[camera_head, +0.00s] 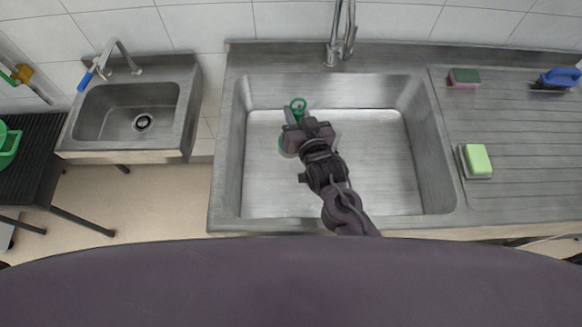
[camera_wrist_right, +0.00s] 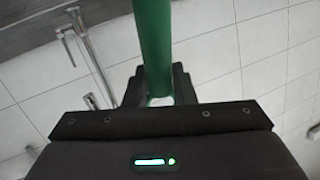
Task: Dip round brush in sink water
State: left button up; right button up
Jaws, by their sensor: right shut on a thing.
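The large steel sink (camera_head: 380,168) is in the middle of the head view, with a chrome tap (camera_head: 342,40) at its back edge. My right gripper (camera_head: 300,128) is over the left part of its basin, shut on the green round brush (camera_head: 298,104). A green ring-shaped end of the brush shows beyond the gripper, and a green edge shows below it. In the right wrist view the green handle (camera_wrist_right: 152,45) stands between the fingers. The brush head is mostly hidden under the gripper, and I cannot tell whether it touches the basin floor. My left gripper is not in view.
A small sink (camera_head: 125,112) is at the left. The drainboard (camera_head: 520,140) at the right holds a green sponge (camera_head: 478,159), a pink and green sponge (camera_head: 464,78) and a blue brush (camera_head: 560,78). The right part of the basin is empty.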

jog(key=shift+r, duration=0.1)
jog(key=shift+r, duration=1.95)
